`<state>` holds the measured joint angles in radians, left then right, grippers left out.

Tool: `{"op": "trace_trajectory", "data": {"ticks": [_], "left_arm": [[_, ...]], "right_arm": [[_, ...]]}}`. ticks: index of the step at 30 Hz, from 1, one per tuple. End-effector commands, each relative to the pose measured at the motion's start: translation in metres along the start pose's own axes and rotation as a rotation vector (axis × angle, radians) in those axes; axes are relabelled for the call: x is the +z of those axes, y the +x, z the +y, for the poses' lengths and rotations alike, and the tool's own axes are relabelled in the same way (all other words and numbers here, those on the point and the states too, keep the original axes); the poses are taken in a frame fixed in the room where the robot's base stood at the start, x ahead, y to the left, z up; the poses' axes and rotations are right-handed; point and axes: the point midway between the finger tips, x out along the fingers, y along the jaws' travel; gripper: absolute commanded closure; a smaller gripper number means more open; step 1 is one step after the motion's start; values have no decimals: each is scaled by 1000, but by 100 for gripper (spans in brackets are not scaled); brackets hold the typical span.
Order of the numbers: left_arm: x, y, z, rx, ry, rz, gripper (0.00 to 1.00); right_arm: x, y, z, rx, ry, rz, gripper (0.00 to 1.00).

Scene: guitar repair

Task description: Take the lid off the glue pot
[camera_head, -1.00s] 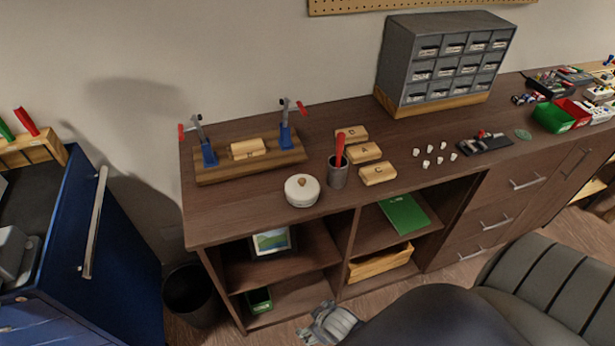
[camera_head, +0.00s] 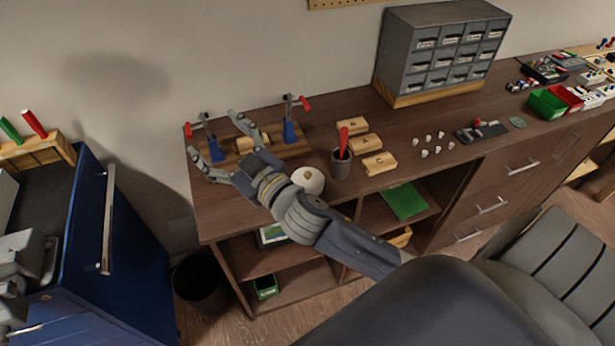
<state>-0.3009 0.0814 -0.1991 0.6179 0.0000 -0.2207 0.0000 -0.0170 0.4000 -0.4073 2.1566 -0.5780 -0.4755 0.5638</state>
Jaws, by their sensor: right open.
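The glue pot (camera_head: 304,189), round and white, stands near the front edge of the brown bench, left of a metal cup. Its lid, with a small tan knob (camera_head: 308,176), appears to be on; my right gripper and wrist hide the pot's lower left side. My right gripper (camera_head: 212,140) is open, its fingers spread and empty. It reaches over the bench, left of the pot and in front of a wooden clamp board. I cannot see it touching the pot. My left gripper is not in view.
The clamp board (camera_head: 285,153) with two blue and red clamps is behind my gripper. The metal cup (camera_head: 341,168) with a red tool stands close right of the pot. Wooden blocks (camera_head: 380,163), small white pieces and a drawer cabinet (camera_head: 440,50) lie farther right.

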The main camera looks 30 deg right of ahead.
Motion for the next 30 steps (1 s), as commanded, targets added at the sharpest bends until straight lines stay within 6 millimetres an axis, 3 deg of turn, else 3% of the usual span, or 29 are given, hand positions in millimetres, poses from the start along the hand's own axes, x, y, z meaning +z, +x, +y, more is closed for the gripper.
{"op": "trace_trajectory", "data": {"ticks": [1,3,6,8,11,14,16,20,24,27,30], "left_arm": [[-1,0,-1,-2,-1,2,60],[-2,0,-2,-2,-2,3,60],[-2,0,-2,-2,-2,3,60],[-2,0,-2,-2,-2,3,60],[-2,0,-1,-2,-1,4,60],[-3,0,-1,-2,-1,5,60],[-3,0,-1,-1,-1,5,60],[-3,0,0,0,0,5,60],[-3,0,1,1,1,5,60],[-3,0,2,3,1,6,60],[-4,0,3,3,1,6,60]], "right_arm": [[-27,13,-8,-54,-47,115,25],[-60,22,-28,-156,-112,266,25],[-90,24,-61,-342,-217,436,25],[-97,20,-81,-470,-289,507,25],[-88,11,-108,-700,-420,562,25],[-58,0,-119,-937,-561,531,25],[-27,-6,-114,-1096,-658,453,25],[38,-17,-68,-1349,-824,189,25],[93,-32,18,-1508,-936,-205,25],[113,-46,79,-1548,-964,-473,25],[120,-60,126,-1553,-964,-676,25]]}}
